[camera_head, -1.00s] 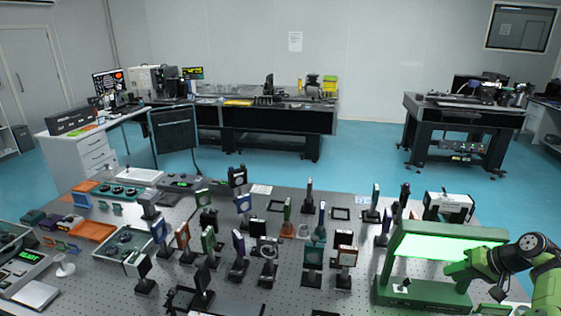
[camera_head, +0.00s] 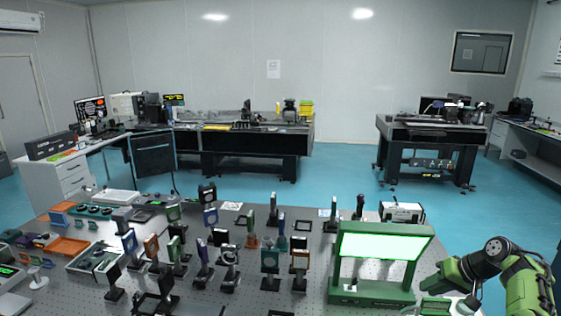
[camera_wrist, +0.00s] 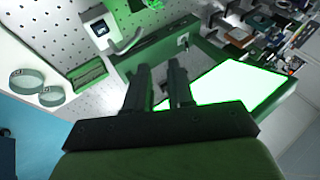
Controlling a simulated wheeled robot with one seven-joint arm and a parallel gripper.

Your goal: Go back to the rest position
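My gripper (camera_wrist: 160,72) shows in the wrist view with its two dark fingers a little apart and nothing between them. A glowing panel in a green frame (camera_wrist: 242,84) lies beyond and to the right of the fingers there. In the head view my green and black arm is at the lower right, to the right of the green-framed light panel (camera_head: 385,247). The fingers are hard to make out in the head view.
The perforated optical table (camera_head: 215,300) carries several mounted optics, and trays stand at its left, including an orange tray (camera_head: 68,246). The wrist view also shows a white device (camera_wrist: 101,28) and round rings (camera_wrist: 27,80). Blue floor (camera_head: 340,180) lies open behind the table.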

